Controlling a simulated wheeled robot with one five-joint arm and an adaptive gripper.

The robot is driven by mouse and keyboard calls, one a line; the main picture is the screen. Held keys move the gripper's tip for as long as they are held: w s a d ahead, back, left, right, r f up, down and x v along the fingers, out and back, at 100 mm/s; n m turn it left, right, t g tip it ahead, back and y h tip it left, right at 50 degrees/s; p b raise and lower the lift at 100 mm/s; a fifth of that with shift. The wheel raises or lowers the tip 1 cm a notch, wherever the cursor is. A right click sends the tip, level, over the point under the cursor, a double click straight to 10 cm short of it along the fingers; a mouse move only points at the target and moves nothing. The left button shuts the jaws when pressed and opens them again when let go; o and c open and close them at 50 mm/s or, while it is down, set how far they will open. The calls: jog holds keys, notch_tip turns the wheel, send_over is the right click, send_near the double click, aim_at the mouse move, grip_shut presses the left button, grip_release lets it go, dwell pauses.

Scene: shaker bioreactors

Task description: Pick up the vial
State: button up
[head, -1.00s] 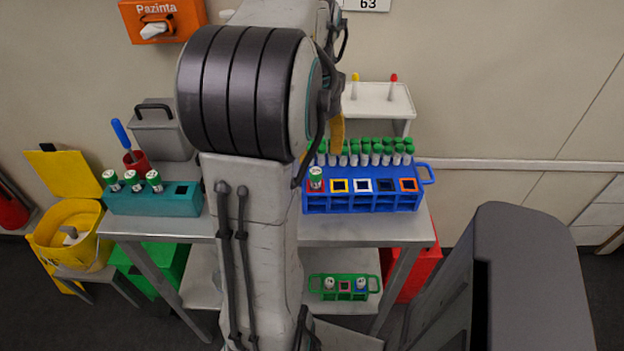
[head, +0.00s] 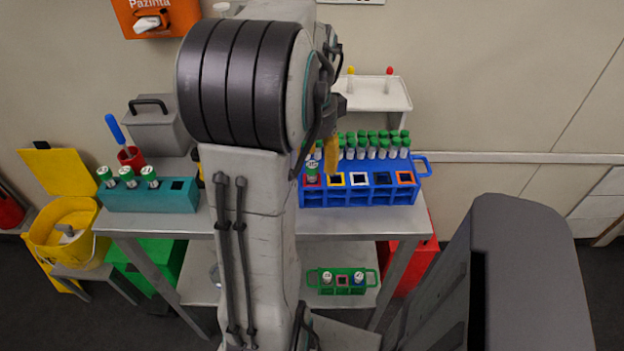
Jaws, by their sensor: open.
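Several green-capped vials are in view, and I cannot tell which one is meant. One stands in the red-framed front slot of the blue rack (head: 360,196), the front vial (head: 312,172); several more, the back vials (head: 372,147), stand in rows behind it. Three vials (head: 127,177) stand in the teal rack (head: 150,200) at left. My gripper (head: 332,155) is open, mostly hidden behind my arm. One yellow finger shows close to the front vial, at the blue rack's left end; whether it touches is unclear. A dark and yellow piece shows left of my arm.
The racks stand on a metal table (head: 330,225). A green rack (head: 312,287) with two vials is on the lower shelf. A white wall shelf (head: 375,100) is behind. A grey box (head: 160,130) and red cup (head: 131,157) stand behind the teal rack.

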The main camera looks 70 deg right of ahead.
aim_at(312, 182)
jog(key=shift+f, duration=1.35)
jog(key=shift+o, duration=0.2)
jog(key=c, duration=1.1)
